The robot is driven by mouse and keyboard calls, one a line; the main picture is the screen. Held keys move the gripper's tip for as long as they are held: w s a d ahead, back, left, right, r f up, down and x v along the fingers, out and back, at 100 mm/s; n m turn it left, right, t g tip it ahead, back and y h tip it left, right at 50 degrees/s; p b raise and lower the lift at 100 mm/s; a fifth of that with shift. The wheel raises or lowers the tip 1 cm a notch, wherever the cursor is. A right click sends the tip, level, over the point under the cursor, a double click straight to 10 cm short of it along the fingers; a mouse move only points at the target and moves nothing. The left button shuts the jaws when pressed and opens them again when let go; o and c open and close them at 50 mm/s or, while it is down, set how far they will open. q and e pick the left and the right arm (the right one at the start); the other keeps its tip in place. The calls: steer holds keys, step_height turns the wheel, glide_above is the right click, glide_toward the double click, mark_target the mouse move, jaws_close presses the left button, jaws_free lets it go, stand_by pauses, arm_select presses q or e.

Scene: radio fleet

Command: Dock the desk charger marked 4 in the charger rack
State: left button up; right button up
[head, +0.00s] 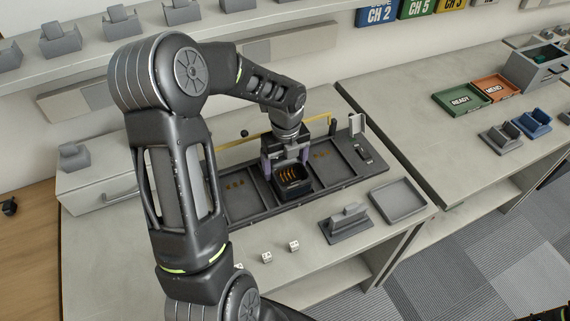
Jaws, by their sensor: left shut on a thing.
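The charger rack (330,182) is a long dark tray with several bays on the grey counter, with gold contacts showing in bays on both sides of my gripper. My left gripper (288,170) points down over the middle bay and is shut on a black desk charger (292,192). The charger has an open top with orange-gold contacts inside. It is at the middle bay; I cannot tell whether it is fully seated. No number is readable on it. My right gripper is not in view.
A yellow bar (245,142) runs behind the rack. In front are a grey holder (346,224), an empty grey tray (398,202) and small white cubes (267,257). The right counter holds a green READY tray (460,98), an orange tray (497,88) and a blue charger (532,124).

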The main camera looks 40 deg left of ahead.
mark_target(285, 164)
arm_select(q)
steer(key=shift+f+b, duration=0.3)
steer(key=shift+f, duration=0.2)
steer(key=o, duration=1.6)
steer(key=shift+o, duration=0.2)
step_height(285, 164, up, 8)
steer(key=shift+d+f+b, duration=0.1)
steer(key=shift+d+b, duration=0.05)
steer(key=shift+b, duration=0.15)
steer(key=shift+s, duration=0.15)
